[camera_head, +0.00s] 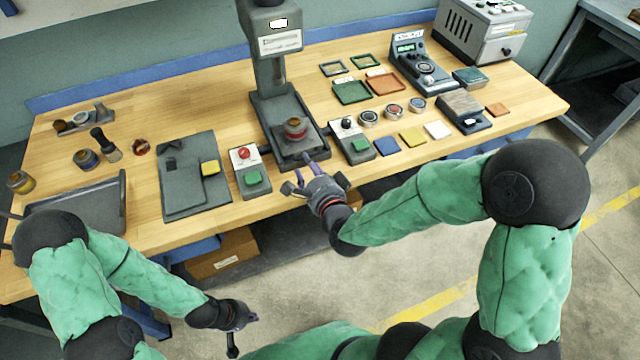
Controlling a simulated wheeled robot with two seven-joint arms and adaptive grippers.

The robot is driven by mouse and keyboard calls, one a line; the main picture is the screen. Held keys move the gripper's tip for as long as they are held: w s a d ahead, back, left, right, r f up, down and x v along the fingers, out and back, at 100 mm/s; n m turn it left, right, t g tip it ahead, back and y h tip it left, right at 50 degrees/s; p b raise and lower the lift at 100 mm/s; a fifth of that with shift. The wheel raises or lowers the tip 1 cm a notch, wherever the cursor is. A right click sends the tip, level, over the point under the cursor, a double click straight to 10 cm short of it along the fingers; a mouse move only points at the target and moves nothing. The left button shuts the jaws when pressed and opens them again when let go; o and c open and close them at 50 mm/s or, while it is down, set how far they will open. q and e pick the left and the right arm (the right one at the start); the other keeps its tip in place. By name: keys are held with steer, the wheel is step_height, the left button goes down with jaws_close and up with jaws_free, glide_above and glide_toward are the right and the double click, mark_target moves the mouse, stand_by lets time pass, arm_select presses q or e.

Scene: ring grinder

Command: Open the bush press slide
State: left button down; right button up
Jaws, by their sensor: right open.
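The bush press (272,72) is a grey column machine standing at the middle of the bench. Its slide (308,144) lies low at the front of the press base, with a small round part (295,127) upright on it. A short handle sticks out of the slide's front. My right gripper (315,178) is open at the bench's front edge, just in front of this handle; I cannot tell whether it touches it. My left gripper (244,332) hangs low in front of the bench, away from the press, with its fingers apart and nothing between them.
Button boxes flank the press, a left one (249,172) with a red button and a right one (352,140). A grey fixture plate (180,190) and a tray (115,212) lie further left. Gauges, coloured blocks and a meter (420,62) fill the right side.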

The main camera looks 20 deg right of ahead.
steer(key=v, duration=0.9)
steer(key=shift+s, duration=0.15)
stand_by(0.5)
